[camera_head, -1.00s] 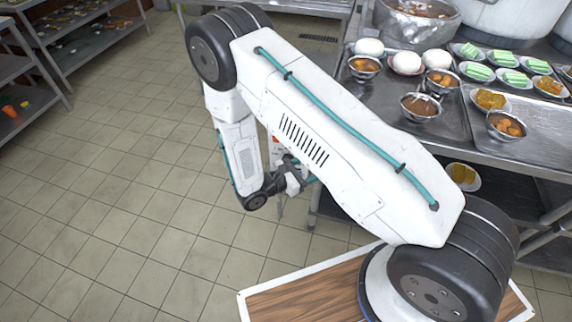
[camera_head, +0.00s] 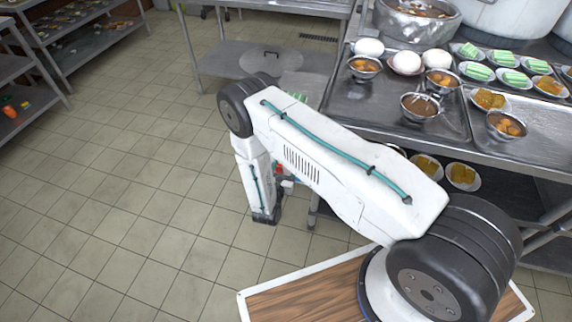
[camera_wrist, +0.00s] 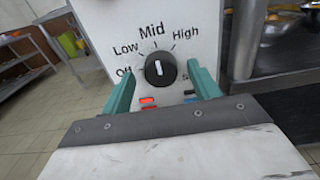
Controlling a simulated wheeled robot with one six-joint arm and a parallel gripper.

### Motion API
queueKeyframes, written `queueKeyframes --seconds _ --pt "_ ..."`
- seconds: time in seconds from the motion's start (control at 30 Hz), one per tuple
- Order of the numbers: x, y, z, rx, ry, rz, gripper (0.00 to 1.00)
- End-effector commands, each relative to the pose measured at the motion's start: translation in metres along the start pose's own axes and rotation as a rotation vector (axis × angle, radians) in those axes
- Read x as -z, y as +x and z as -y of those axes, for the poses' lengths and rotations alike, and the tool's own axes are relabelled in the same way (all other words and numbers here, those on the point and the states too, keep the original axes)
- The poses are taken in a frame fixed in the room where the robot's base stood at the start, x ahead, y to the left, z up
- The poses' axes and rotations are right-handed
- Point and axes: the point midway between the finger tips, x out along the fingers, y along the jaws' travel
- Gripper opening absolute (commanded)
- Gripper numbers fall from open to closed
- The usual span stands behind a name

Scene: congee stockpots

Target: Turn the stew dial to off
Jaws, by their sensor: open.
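The stew dial (camera_wrist: 160,69) is a round black knob with a white mark, on a white panel (camera_wrist: 202,22) lettered Off, Low, Mid and High. Its mark points up, roughly at Mid. My gripper (camera_wrist: 160,82) is open in the wrist view. Its green fingers stand on the left and right of the knob, with gaps visible on both sides; contact does not show. A red light (camera_wrist: 148,100) glows below the knob. In the head view my arm hides the gripper and dial.
A steel counter (camera_head: 345,100) with bowls, plates and white buns stands at the right. Large pots (camera_head: 418,22) sit behind them. A low steel shelf (camera_head: 225,62) is at the back, and racks (camera_head: 75,40) line the left. The tiled floor at left is clear.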

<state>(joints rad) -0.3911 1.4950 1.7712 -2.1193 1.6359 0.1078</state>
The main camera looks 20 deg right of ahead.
Motion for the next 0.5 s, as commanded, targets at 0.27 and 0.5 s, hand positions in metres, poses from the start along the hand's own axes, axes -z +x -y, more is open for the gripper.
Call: queueKeyframes --seconds 0.27,0.5 --pt "-0.0001 0.0113 0.0004 0.0 0.0 0.0 0.61" --pt "-0.0002 0.011 0.0005 0.001 0.0 0.0 0.31"
